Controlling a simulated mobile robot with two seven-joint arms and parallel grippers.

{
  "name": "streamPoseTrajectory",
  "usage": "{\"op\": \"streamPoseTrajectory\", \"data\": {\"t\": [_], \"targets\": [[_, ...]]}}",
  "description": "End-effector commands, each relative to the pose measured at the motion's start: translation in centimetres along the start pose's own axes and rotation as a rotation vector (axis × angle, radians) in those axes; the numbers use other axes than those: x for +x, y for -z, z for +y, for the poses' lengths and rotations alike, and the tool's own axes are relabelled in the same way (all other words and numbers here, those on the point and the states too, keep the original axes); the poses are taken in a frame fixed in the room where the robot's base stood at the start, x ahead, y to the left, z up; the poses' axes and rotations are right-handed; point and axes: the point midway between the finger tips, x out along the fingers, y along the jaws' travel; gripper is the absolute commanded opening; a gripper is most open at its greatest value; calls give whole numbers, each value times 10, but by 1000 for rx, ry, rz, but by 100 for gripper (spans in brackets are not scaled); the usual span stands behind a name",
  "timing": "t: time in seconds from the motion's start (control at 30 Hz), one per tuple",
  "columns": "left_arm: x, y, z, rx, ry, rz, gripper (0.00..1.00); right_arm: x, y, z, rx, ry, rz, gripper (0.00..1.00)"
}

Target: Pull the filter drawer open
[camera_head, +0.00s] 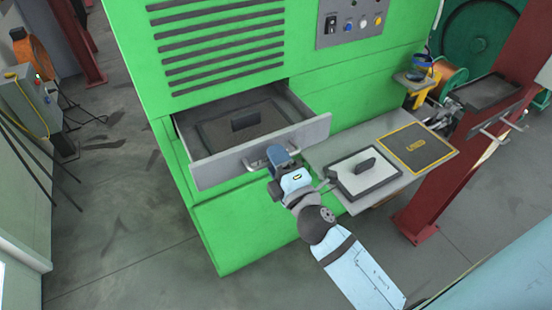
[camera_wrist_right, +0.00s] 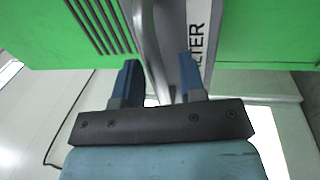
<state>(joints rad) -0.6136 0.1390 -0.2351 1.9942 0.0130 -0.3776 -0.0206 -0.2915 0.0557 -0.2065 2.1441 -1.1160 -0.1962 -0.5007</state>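The filter drawer (camera_head: 216,169) stands pulled out of the green machine, its grey front well clear of the cabinet. A dark filter panel with a raised grip (camera_head: 245,120) lies inside it. The drawer's metal bar handle (camera_head: 256,161) is on the front, partly hidden by my right gripper (camera_head: 272,155). In the right wrist view the handle (camera_wrist_right: 150,50) runs between the two blue fingers of the right gripper (camera_wrist_right: 158,82). A gap shows beside the right finger, so the gripper looks open around the bar. My left gripper is not in view.
A red post (camera_head: 450,170) stands further right. The floor left of the machine is mostly clear.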

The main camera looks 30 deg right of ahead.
Motion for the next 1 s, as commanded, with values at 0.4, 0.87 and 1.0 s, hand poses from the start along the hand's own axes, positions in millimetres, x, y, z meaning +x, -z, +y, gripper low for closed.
{"op": "streamPoseTrajectory", "data": {"t": [0.4,0.87,1.0], "targets": [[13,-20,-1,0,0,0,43,-40,0,-6,1,2,0,37],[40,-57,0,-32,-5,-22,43,-127,0,-5,2,1,0,37],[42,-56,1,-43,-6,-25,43,-136,0,-2,1,0,-1,37]]}}
